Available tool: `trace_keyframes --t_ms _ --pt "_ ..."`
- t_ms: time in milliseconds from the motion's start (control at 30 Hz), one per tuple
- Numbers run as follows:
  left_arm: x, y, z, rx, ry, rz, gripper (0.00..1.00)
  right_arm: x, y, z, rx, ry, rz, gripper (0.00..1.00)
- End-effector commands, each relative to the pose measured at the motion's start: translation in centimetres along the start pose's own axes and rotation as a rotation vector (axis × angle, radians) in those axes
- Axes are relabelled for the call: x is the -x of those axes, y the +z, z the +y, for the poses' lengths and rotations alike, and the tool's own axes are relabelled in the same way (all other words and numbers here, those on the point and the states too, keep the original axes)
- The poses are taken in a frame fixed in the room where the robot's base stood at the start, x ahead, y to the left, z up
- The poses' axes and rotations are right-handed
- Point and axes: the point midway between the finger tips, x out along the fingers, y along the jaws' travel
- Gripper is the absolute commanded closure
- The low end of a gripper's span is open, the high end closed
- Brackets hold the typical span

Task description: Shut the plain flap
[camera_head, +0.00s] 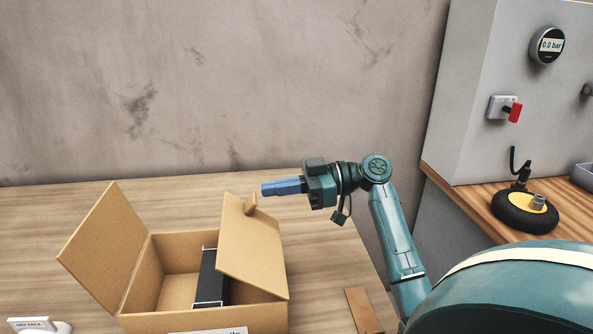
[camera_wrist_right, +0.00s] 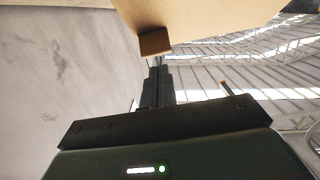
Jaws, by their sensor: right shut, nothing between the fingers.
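An open cardboard box (camera_head: 205,319) stands on the wooden table. Its left flap (camera_head: 105,245) is bare, with no tab showing, and stands up leaning outward. Its right flap (camera_head: 253,250) leans inward over the right part of the box and carries a small tab (camera_head: 250,203) near its upper edge. My right gripper (camera_head: 266,188) is shut and empty, pointing left just above and right of that tab. In the right wrist view the tab (camera_wrist_right: 154,42) and flap (camera_wrist_right: 205,14) are just beyond the shut fingertips (camera_wrist_right: 156,66); contact cannot be told. My left gripper is out of view.
A dark long item (camera_head: 208,277) lies inside the box, partly under the right flap. A small sign (camera_head: 32,324) stands at the front left. A wooden strip (camera_head: 363,311) lies right of the box. The back table (camera_head: 90,195) is clear. A grey cabinet (camera_head: 480,130) stands right.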

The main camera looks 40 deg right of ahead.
Motion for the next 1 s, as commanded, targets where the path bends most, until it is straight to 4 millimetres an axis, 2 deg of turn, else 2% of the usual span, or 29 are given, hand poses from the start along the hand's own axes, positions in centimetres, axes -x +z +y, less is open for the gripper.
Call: trace_keyframes --t_ms 200,633,1000 --pt "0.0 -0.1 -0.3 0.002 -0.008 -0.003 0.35 -0.8 0.8 0.0 0.0 0.002 0.0 1.0" --pt "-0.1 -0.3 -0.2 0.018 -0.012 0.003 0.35 -0.8 0.8 0.0 0.001 0.001 -0.014 1.0" --pt "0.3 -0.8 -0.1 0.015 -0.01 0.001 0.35 -2.6 0.7 0.0 0.004 0.001 -0.209 1.0"
